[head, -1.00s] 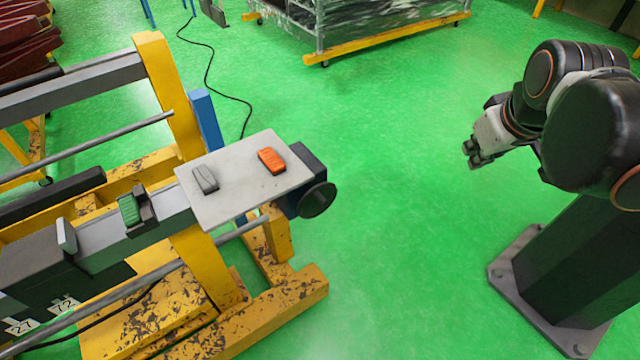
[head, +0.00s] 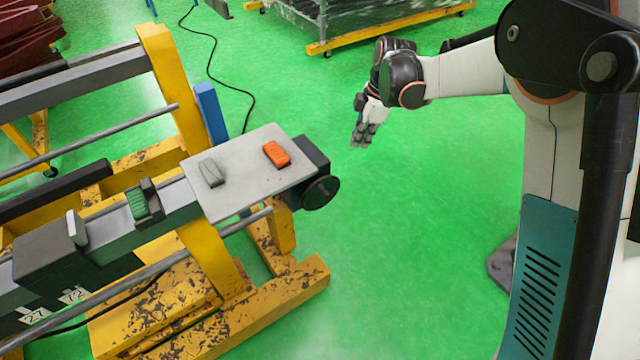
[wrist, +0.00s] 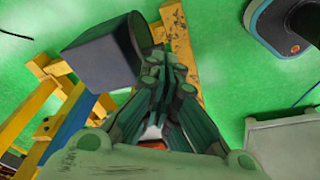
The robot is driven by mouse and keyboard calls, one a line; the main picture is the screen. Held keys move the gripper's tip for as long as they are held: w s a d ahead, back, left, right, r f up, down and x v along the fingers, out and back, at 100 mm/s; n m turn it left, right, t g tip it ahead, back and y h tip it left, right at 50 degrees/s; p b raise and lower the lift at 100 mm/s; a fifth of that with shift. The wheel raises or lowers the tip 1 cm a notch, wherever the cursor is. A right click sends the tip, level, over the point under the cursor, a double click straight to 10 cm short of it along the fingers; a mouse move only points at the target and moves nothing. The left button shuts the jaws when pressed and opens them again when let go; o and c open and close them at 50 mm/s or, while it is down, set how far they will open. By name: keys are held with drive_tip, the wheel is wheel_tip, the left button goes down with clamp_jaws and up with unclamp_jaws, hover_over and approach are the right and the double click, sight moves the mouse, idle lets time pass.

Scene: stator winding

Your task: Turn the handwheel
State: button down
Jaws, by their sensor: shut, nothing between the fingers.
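The handwheel (head: 321,192) is a dark round disc on the right end of the yellow-framed machine. It sits on a dark block (head: 311,158) beside the grey plate. In the wrist view the wheel (wrist: 139,32) shows edge-on at the end of the dark block, behind and left of my fingers. My gripper (head: 360,136) hangs in the air to the upper right of the wheel, fingers pointing down, apart from it. In the wrist view my gripper (wrist: 166,65) has its fingers together with nothing held.
The grey plate (head: 235,195) carries an orange object (head: 276,153) and a grey one (head: 211,172). A yellow beam (head: 270,310) runs along the floor below the wheel. The green floor (head: 400,230) right of the machine is clear. A wrapped rack (head: 375,25) stands behind.

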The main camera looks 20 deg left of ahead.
sight(324, 193)
drive_tip(key=s+a+f+n+g+b, duration=0.1)
drive_tip(key=a+f, duration=0.4)
drive_tip(key=f, duration=0.5)
drive_tip(key=s+a+f+n+g+b, duration=0.1)
drive_tip(key=s+a+f+n+b, duration=0.2)
drive_tip(key=f, duration=0.8)
drive_tip(key=a+n, duration=0.2)
drive_tip(key=shift+s+a+g, duration=0.2)
drive_tip(key=shift+a+g, duration=0.1)
drive_tip(key=shift+g, duration=0.1)
drive_tip(key=w+d, duration=0.1)
drive_tip(key=w+d+r, duration=0.1)
drive_tip(key=shift+w+d, duration=0.15)
drive_tip(key=shift+w, duration=0.15)
drive_tip(key=shift+r, duration=0.1)
